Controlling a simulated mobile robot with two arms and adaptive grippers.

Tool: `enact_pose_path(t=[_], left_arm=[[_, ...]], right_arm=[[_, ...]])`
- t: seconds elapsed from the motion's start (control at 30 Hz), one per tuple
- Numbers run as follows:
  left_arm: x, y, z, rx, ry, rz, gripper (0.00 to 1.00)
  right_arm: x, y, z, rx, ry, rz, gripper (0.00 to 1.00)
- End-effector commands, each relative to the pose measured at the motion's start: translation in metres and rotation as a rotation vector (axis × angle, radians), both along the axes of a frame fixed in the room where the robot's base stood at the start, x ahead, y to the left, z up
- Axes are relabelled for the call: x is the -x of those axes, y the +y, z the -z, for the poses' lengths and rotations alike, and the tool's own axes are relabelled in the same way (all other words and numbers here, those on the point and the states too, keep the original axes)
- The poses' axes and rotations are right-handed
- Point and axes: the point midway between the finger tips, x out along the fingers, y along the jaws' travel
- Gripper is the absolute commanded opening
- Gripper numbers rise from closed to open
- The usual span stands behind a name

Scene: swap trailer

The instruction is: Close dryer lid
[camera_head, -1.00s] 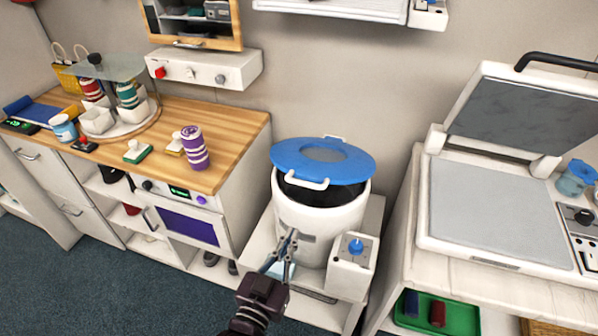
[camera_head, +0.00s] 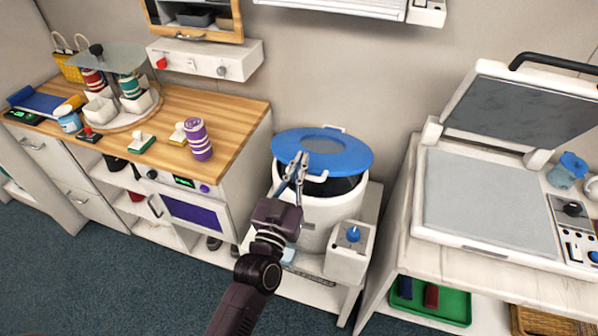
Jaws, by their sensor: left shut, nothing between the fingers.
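The dryer is a white drum (camera_head: 323,210) with a control box and blue knob (camera_head: 353,233) at its right front. Its blue lid (camera_head: 345,152) sits tilted over the top, and a dark gap shows under its front right edge. A white handle stands at the lid's front edge and another at its back. My left gripper (camera_head: 299,160) is shut and empty, in front of the lid's left front part, close to the front handle. I cannot tell whether it touches the lid. My right gripper is not in view.
A wooden counter (camera_head: 232,113) with a purple-striped cup (camera_head: 197,139) and a carousel stands at the left. A heat press (camera_head: 490,205) with its top raised stands on a white table at the right. A green tray (camera_head: 430,301) lies below it. Floor is open at the front left.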

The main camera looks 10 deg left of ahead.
Motion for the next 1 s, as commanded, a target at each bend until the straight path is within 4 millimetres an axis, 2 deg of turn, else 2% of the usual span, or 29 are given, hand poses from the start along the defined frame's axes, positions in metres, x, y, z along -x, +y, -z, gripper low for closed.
enact_pose_path(t=[0.03,0.2,0.7,0.83,1.0], left_arm=[[0.003,0.001,0.016,-0.009,0.015,0.003,0.0],[0.006,0.001,0.032,-0.007,0.011,0.002,0.0],[0.008,0.002,0.039,-0.004,0.008,0.001,0.0],[0.009,0.003,0.048,-0.002,-0.004,0.0,0.0],[0.013,0.003,0.064,0.005,-0.039,0.0,0.0]], right_arm=[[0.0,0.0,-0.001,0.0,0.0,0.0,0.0],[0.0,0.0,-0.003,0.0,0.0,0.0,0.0],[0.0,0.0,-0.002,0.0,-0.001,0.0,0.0],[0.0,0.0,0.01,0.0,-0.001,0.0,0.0],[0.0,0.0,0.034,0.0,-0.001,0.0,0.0]])
